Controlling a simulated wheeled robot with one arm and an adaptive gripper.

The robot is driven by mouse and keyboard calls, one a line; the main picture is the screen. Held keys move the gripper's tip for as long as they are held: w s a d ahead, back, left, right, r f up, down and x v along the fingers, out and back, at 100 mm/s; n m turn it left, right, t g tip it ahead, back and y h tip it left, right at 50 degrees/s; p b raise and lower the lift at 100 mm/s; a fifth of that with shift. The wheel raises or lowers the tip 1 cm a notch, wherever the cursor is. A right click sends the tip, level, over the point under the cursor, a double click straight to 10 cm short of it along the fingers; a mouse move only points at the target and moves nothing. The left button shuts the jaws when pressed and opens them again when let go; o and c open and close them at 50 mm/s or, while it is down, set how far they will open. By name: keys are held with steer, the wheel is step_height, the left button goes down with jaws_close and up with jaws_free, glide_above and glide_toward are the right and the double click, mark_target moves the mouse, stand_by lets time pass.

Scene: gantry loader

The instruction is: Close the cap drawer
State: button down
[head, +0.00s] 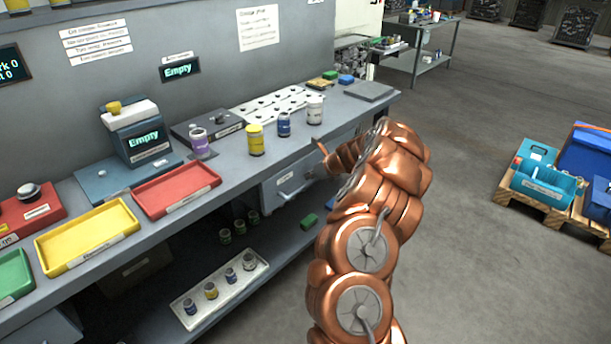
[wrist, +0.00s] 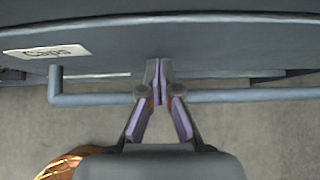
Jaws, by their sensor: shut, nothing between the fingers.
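The cap drawer (head: 283,184) is a grey drawer under the workbench, with a white label on its front. The wrist view shows its front (wrist: 215,50) close up, with the label "Caps" (wrist: 45,51) at the left. Its bar handle (wrist: 250,96) runs across the wrist view, and the handle (head: 292,192) also shows in the head view. My gripper (wrist: 158,66) is shut and empty. Its fingers cross over the handle bar, with the tips at the drawer front; contact is unclear. My gripper (head: 316,172) is small and partly hidden in the head view. How far the drawer stands out is unclear.
Several jars, including a yellow one (head: 256,140), stand on the bench above the drawer. A red tray (head: 176,190) lies to the left. A white tray (head: 219,292) with small jars is on the lower shelf. Open floor (head: 480,270) lies to the right of my arm.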

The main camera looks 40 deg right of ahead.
steer(key=shift+w+r, duration=0.15)
steer(key=shift+w, duration=0.35)
